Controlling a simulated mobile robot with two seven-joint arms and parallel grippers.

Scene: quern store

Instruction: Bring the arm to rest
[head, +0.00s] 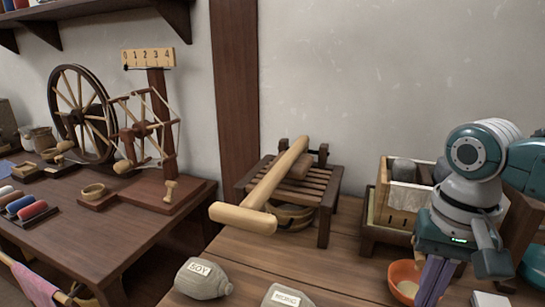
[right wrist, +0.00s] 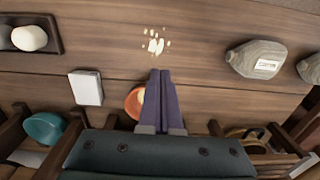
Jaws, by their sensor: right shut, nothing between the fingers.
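My right arm comes in from the right in the head view. Its right gripper (head: 433,282) points down beside an orange bowl (head: 403,293), its purple fingers running to the bottom edge of the picture. In the right wrist view the fingers (right wrist: 160,76) lie together, shut with nothing between them. The orange bowl (right wrist: 133,102) shows partly hidden behind them there. My left gripper is in neither view.
Labelled grey sacks (head: 204,282) lie on the near table. A wooden mallet-shaped tool (head: 262,195) rests on a slatted stand (head: 327,211). A crate (head: 393,214) stands behind my gripper. A white block (right wrist: 86,88) and pale crumbs (right wrist: 153,42) lie near the fingers.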

